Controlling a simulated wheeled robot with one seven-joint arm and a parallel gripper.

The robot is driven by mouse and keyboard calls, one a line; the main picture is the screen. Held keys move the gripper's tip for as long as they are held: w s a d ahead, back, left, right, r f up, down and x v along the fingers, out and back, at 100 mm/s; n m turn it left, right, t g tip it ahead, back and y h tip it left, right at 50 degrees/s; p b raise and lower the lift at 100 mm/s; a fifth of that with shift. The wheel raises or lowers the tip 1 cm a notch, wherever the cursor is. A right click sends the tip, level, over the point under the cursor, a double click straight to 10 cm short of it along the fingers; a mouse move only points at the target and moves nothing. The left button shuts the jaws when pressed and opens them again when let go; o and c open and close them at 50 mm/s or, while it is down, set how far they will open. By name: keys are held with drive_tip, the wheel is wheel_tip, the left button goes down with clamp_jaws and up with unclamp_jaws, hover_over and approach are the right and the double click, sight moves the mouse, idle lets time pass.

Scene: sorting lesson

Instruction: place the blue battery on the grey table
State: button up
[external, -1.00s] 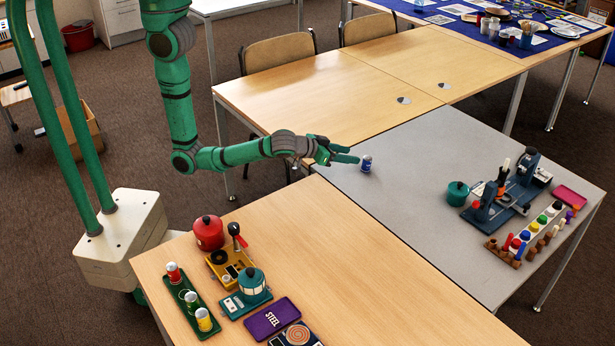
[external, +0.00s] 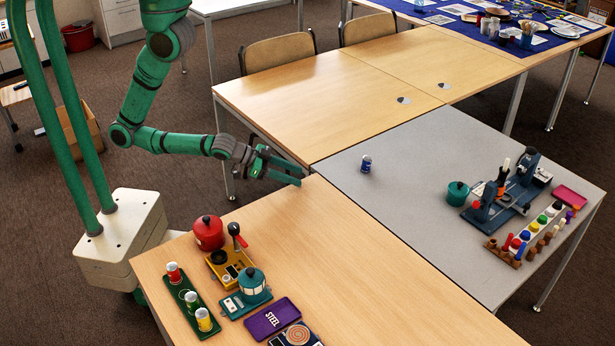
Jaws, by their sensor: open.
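The blue battery (external: 366,164) is a small blue cylinder with a light end. It stands upright on the grey table (external: 420,200), near that table's left side. My gripper (external: 303,176) is open and empty. It is to the left of the battery and apart from it, over the far left edge of the near wooden table.
On the grey table's right are a teal pot (external: 457,194), a dark blue device (external: 503,195), a pink tray (external: 569,196) and a rack of coloured pegs (external: 527,237). The near wooden table (external: 370,285) holds a red pot (external: 209,232) and a green battery tray (external: 190,305).

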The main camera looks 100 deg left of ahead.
drive_tip(key=s+r+t, duration=0.1)
drive_tip(key=s+r, duration=0.4)
drive_tip(key=s, duration=0.4)
drive_tip(key=s+r+m+t+h, duration=0.1)
drive_tip(key=s+r, duration=0.4)
drive_tip(key=s, duration=0.4)
drive_tip(key=shift+s+r+t+h, duration=0.2)
drive_tip(key=shift+s+t+h, duration=0.1)
